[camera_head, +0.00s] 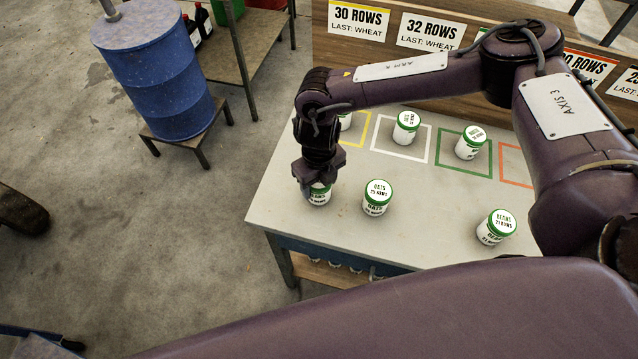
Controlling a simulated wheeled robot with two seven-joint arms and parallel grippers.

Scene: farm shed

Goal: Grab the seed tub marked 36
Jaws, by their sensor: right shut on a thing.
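My right gripper (318,178) points down at the left front of the table and is shut on a white tub with a green lid (319,195). Its label starts with "BEANS" and the number is hidden by the gripper. The tub appears at table level; I cannot tell if it touches the top. Just right of it stands a tub marked "OATS" (377,198), its number too small to read surely. A tub that seems marked "BEANS" (496,227) stands at the front right. I cannot make out a 36 on any tub. My left gripper is out of view.
On the table (285,205), tubs stand in a white square (406,127) and a green square (470,143); another is partly hidden in the yellow square (345,121). Signs such as "30 ROWS" (356,20) line the back board. A blue barrel (160,80) stands left.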

